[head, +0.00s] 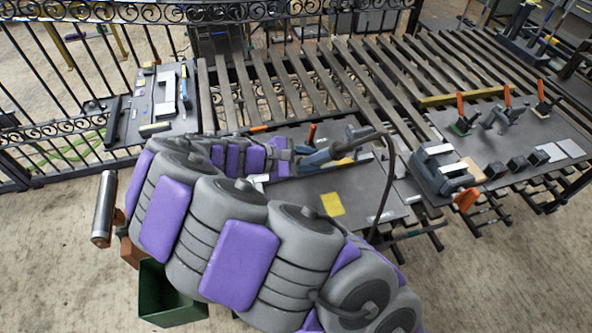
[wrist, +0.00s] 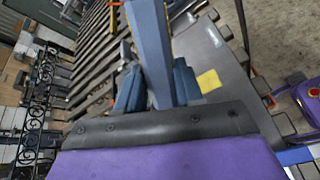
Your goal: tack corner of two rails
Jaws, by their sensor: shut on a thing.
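My gripper (head: 312,160) is over the middle work plate (head: 300,208), partly hidden by my arm. It is shut on a blue-grey tool with a dark cable, seemingly a welding torch (head: 352,140). In the wrist view, my gripper (wrist: 158,88) has blue fingers on both sides of a long blue-grey body (wrist: 150,45). A dark, narrow bar (head: 348,163), perhaps one of the rails, lies along the plate's far side. The second rail and the corner cannot be made out. Whether the tool's tip touches anything cannot be told.
A yellow square (head: 332,204) lies on the middle plate. A grey clamp-like device (head: 440,170) stands to its right. The right plate (head: 530,130) holds orange-handled clamps and dark blocks. Tools lie on the left plate (head: 140,118). A green bin (head: 172,300) sits below my arm.

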